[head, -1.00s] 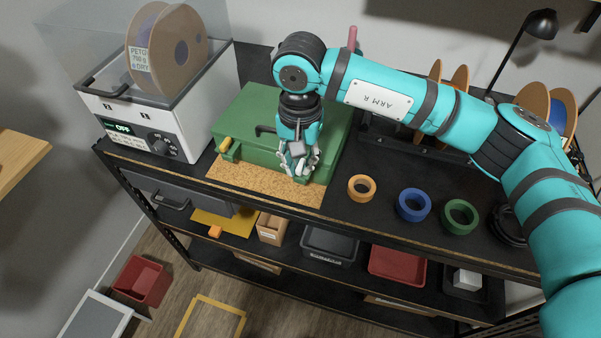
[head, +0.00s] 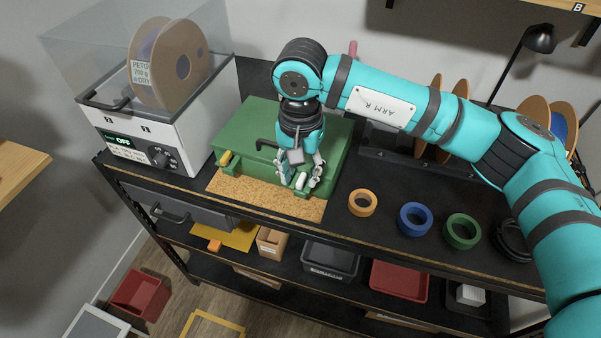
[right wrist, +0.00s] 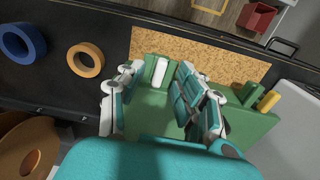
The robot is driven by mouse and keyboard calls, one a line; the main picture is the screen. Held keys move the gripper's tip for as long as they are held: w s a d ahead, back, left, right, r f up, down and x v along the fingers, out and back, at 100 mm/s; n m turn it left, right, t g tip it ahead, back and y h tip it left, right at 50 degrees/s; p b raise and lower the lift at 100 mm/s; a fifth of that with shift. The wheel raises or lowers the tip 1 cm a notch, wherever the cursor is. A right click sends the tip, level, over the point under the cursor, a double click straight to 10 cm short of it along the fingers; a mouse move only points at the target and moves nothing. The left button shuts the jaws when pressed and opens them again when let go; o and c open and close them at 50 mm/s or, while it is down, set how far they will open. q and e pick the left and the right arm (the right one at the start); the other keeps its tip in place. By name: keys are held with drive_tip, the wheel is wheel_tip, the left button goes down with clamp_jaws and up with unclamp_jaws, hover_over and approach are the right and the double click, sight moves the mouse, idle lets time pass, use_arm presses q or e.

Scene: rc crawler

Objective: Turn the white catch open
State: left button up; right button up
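The green case (head: 240,135) sits shut on the bench behind a cork mat. The white catch (head: 301,180) is on its front edge, toward the right. In the right wrist view the white catch (right wrist: 159,71) lies on a green mount, between the finger lines and beyond the palm. My right gripper (head: 300,178) is over the front of the case, fingers spread to either side of the catch. In the right wrist view the gripper (right wrist: 155,90) is open, with a gap on both sides of the catch; contact is not visible. My left gripper is not in view.
A yellow catch (head: 225,158) is at the case's front left, and a black handle (head: 264,144) is on the lid. The cork mat (head: 255,193) lies in front. Orange (head: 362,203), blue (head: 415,219) and green (head: 462,231) rolls stand to the right. A filament dryer (head: 150,145) stands left.

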sight(300, 180)
wheel_tip(300, 180, up, 11)
idle(0.3)
drive_tip(key=shift+s+f, duration=0.1)
idle(0.4)
